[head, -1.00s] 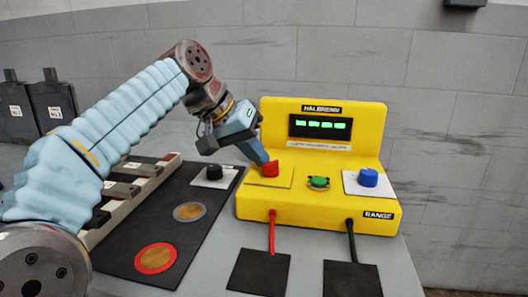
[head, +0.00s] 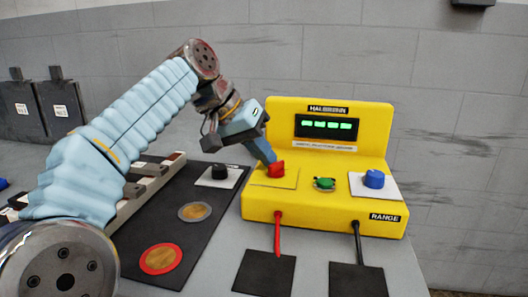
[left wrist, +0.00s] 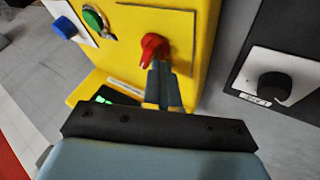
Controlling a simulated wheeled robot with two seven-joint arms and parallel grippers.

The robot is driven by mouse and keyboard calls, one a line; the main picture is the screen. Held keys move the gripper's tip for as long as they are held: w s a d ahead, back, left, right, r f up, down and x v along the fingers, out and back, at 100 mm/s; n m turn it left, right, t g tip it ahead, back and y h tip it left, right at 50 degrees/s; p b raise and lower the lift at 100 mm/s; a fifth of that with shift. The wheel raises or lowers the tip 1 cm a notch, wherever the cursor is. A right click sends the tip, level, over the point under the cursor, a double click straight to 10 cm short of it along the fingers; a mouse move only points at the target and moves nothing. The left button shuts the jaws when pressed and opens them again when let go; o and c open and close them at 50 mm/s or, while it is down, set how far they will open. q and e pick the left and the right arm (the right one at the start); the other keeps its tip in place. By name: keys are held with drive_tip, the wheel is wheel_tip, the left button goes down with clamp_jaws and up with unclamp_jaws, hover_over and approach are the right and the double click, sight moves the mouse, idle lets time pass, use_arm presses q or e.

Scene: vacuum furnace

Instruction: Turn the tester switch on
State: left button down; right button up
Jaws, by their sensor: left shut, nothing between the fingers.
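The yellow tester (head: 322,218) stands on the grey table with its display (head: 326,127) lit green. A red switch (head: 276,169) sits on a yellow plate at the left of its front deck; it also shows in the left wrist view (left wrist: 153,46). My left gripper (head: 272,160) is shut and empty, its fingertips at the red switch. In the left wrist view the closed fingertips (left wrist: 161,66) are right beside the switch and seem to touch it; exact contact is hard to tell. My right gripper is not in view.
A green button (head: 324,184) and a blue knob (head: 374,179) sit right of the switch. Red and black leads run from the tester's front to black pads. A black mat (head: 190,240) with round discs and a black knob (head: 219,172) lies to the left.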

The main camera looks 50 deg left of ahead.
use_arm(q)
drive_tip(key=shift+w+d, duration=0.25)
drive_tip(key=shift+w, duration=0.1)
idle(0.4)
drive_tip(key=shift+d+f, duration=0.1)
